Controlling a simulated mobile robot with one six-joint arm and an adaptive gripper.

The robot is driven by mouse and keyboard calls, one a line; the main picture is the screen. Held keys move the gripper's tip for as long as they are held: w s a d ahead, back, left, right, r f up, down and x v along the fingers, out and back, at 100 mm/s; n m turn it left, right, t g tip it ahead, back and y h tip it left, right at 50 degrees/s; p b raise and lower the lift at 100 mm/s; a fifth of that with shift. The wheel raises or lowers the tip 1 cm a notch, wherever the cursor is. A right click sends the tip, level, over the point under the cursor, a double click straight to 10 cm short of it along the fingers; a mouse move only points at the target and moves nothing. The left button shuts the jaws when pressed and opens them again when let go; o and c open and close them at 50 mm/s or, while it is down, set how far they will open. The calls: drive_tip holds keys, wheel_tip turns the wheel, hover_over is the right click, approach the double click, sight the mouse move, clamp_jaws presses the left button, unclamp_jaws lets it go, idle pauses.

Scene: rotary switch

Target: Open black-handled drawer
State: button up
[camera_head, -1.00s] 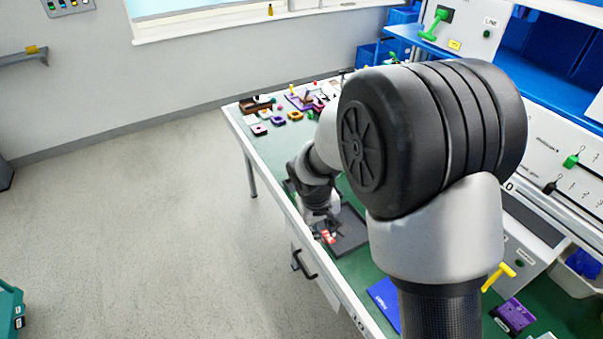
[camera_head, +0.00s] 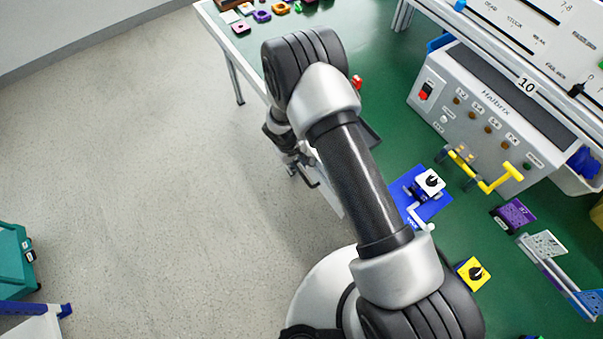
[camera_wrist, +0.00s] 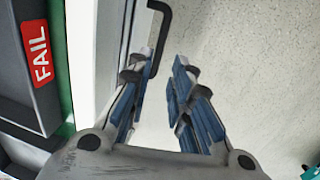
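The black drawer handle (camera_wrist: 165,28) shows at the top of the wrist view, a bent bar standing out from the pale drawer front (camera_wrist: 112,40). My gripper (camera_wrist: 162,65) is open, its blue-padded fingers apart. Its fingertips are close to the handle, whose lower end appears near the left fingertip. I cannot tell whether they touch. In the head view my gripper (camera_head: 293,162) is at the table's front edge, beside the drawer front (camera_head: 328,192). My arm hides part of the drawer there, and how far out it stands is unclear.
A dark tray (camera_wrist: 15,75) with a red FAIL label lies on the green table (camera_head: 395,100) beside the gripper. A blue plate (camera_head: 432,207) and a grey control box (camera_head: 465,105) are on the table.

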sight(302, 175)
drive_tip(key=f, duration=0.3)
drive_tip(key=d+f+b, duration=0.1)
drive_tip(key=f, duration=0.2)
drive_tip(key=w+f+b, duration=0.1)
drive_tip(key=f, duration=0.2)
drive_tip(key=shift+d+f, duration=0.1)
drive_tip(key=shift+d, duration=0.1)
drive_tip(key=shift+c, duration=0.2)
clamp_jaws()
